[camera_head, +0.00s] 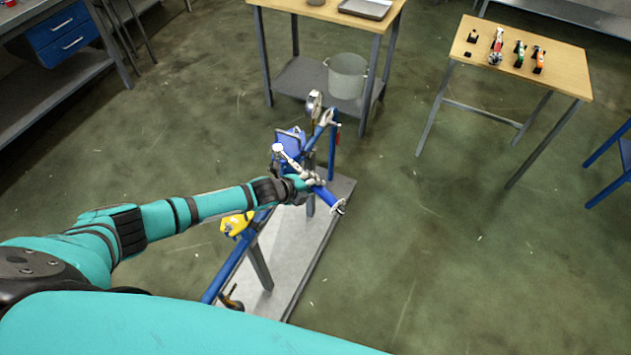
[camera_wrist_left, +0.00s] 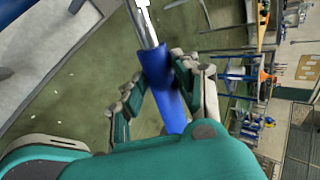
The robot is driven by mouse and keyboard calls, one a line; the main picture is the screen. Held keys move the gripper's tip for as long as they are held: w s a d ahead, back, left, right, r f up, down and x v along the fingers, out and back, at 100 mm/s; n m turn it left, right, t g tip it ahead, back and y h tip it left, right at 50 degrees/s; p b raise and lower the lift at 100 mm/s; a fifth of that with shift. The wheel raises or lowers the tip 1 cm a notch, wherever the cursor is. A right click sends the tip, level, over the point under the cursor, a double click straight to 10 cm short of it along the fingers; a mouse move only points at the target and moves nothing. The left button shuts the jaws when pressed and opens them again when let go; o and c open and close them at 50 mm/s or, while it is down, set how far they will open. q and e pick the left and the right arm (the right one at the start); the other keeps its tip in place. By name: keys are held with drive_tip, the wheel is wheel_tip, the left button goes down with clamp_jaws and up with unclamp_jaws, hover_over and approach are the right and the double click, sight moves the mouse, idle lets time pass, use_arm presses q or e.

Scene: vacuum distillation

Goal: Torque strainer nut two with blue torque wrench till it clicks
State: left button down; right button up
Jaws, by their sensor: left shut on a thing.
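My left gripper (camera_head: 308,182) is shut on the blue handle of the torque wrench (camera_head: 325,197). The wrench's silver shaft runs up and left from the hand, and its head end lies by the blue pipe fitting (camera_head: 291,137). I cannot tell whether the head sits on a nut. In the left wrist view my left gripper's fingers (camera_wrist_left: 156,88) lie on both sides of the wrench's blue handle (camera_wrist_left: 168,100); the silver shaft leaves the top of the picture. The strainer nuts are too small or hidden to make out. My right gripper is not in view.
The blue pipe rig stands on a grey base plate (camera_head: 306,262), with a yellow part (camera_head: 236,223) lower left. A wooden table (camera_head: 560,78) with several small tools is at the upper right. A bucket (camera_head: 346,76) stands under another table.

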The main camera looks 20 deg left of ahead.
use_arm(q)
drive_tip(key=shift+r, duration=0.2)
drive_tip(key=shift+s+a+m+g+h+b, duration=0.4)
drive_tip(key=shift+s+a+m+h, duration=0.4)
drive_tip(key=shift+s+a+m, duration=0.3)
drive_tip(key=shift+d, duration=0.2)
